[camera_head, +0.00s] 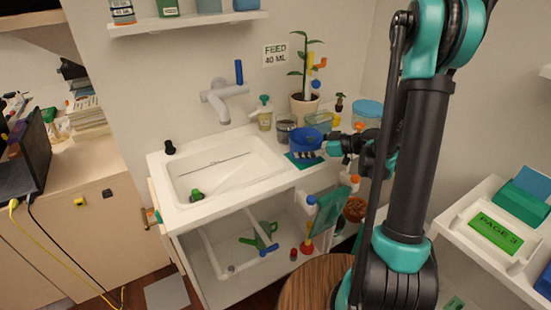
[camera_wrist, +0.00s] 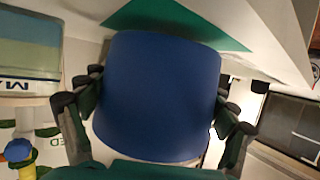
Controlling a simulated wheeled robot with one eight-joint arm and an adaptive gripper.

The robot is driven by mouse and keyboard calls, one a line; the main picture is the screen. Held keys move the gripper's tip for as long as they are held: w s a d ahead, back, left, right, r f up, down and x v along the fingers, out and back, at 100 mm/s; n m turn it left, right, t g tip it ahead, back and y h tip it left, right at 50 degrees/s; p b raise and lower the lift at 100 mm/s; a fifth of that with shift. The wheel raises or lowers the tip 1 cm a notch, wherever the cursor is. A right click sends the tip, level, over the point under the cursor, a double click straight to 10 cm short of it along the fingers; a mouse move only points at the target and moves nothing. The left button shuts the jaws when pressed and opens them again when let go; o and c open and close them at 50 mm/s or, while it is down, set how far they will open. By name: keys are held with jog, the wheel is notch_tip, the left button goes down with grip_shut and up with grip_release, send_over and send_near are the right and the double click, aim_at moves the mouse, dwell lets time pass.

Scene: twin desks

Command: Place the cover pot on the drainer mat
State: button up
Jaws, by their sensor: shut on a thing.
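The blue cover pot (camera_head: 305,139) is at the right end of the sink counter, over the green drainer mat (camera_head: 291,161). My gripper (camera_head: 326,142) reaches in from the right and is shut on the pot. In the wrist view the blue pot (camera_wrist: 160,95) fills the middle between my gripper's fingers (camera_wrist: 152,100), one finger on each side. The green mat (camera_wrist: 195,25) shows behind the pot in that view. I cannot tell whether the pot touches the mat. The pot hides part of the mat.
The white sink basin (camera_head: 225,170) is left of the mat. A soap bottle (camera_head: 265,115), a glass (camera_head: 286,127), a potted plant (camera_head: 304,105) and a clear box (camera_head: 319,121) stand behind the mat. A blue-lidded jar (camera_head: 367,112) is close behind my gripper.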

jog(key=shift+f, duration=0.55)
jog(key=o, duration=1.4)
jog(key=shift+o, duration=0.2)
jog(key=shift+c, duration=0.5)
jog(key=shift+s+d+r, duration=0.15)
jog(key=shift+d, duration=0.3)
jog(key=v, duration=1.3)
